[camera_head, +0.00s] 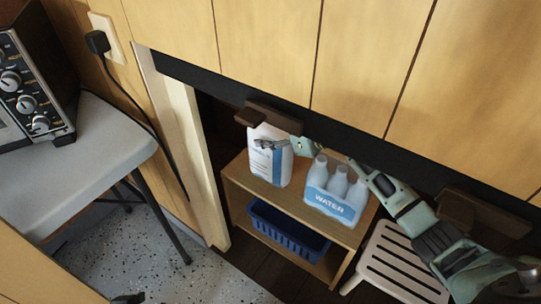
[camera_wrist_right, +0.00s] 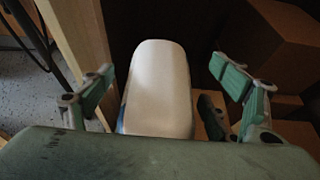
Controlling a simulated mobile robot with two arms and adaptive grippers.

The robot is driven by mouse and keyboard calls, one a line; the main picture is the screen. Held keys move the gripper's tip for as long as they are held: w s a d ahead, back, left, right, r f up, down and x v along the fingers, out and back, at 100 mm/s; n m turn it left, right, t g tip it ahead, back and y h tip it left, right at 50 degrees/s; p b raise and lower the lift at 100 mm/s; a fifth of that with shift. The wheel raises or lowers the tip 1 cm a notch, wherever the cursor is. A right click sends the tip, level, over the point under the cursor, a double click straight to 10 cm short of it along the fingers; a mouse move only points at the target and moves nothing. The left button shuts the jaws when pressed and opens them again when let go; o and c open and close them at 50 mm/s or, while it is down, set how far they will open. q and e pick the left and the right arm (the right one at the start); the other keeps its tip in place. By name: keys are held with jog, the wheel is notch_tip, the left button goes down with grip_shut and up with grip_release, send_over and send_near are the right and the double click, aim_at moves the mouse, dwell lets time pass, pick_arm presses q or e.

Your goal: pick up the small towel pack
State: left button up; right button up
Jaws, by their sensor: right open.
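The small towel pack (camera_head: 272,168) is white with a blue side and stands upright on the top board of a low wooden shelf. In the right wrist view the pack (camera_wrist_right: 158,90) shows from above as a pale rounded block between my fingers. My right gripper (camera_head: 272,144) reaches in from the right, at the top of the pack. Its green fingers (camera_wrist_right: 166,82) are open, one on each side with a gap to the pack.
A water bottle pack (camera_head: 335,193) stands right of the towel pack, under my right arm. The wooden shelf (camera_head: 240,183) holds a blue basket (camera_head: 287,232) below. A dark beam (camera_head: 350,123) overhangs the recess. A pale slatted stool (camera_head: 398,265) stands right; a grey table (camera_head: 95,145) is left.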

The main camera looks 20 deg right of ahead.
jog(key=shift+c, duration=0.5)
jog(key=c, duration=1.9)
grip_shut()
jog(key=shift+r, duration=0.15)
